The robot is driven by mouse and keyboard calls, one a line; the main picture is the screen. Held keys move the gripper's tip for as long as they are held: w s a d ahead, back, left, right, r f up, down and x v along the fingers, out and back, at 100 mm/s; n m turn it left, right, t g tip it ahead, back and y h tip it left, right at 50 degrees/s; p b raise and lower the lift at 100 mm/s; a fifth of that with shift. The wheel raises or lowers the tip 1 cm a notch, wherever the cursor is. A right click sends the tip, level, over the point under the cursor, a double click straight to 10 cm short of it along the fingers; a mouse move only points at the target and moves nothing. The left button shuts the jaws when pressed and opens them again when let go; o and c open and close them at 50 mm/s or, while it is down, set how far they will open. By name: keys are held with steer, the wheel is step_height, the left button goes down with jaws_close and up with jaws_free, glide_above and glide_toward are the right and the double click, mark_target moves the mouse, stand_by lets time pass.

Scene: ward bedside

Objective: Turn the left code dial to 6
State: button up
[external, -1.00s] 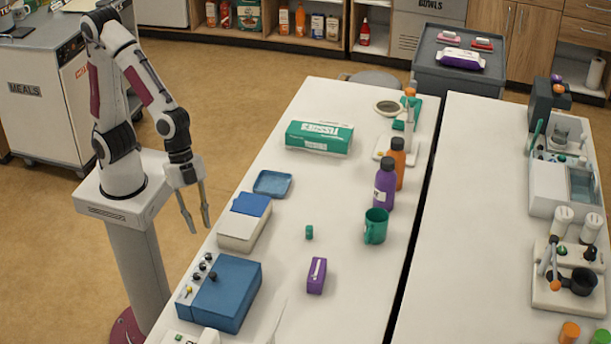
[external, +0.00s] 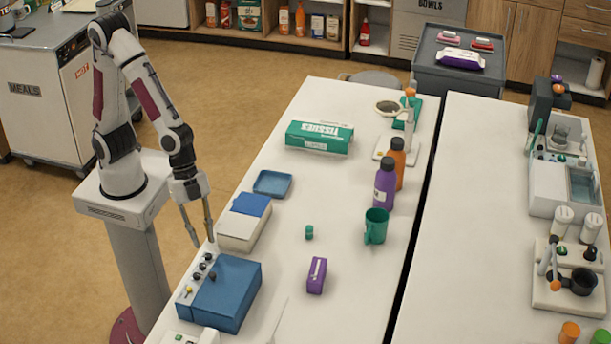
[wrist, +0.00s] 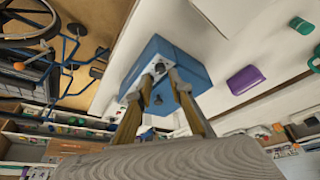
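A blue box (external: 228,295) with a pale sloped control panel (external: 193,280) stands at the near left edge of the table. Several small dark dials (external: 203,266) and a yellow knob (external: 188,290) sit on the panel. The numbers on the dials are too small to read, and I cannot tell which is the left code dial. My gripper (external: 204,243) points down just above the far end of the panel, fingers apart and empty. In the wrist view, the open fingertips (wrist: 160,76) lie in front of the blue box (wrist: 186,56), partly hiding its panel and dials.
A cream box with a blue top (external: 243,230) stands just behind the blue box, close to my gripper. A blue tray (external: 272,184) lies beyond it. A purple box (external: 316,276) and a small green cylinder (external: 309,232) are to the right, with clear table between.

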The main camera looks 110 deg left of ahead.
mark_target(208, 254)
steer(key=shift+x, duration=1.85)
jaws_close()
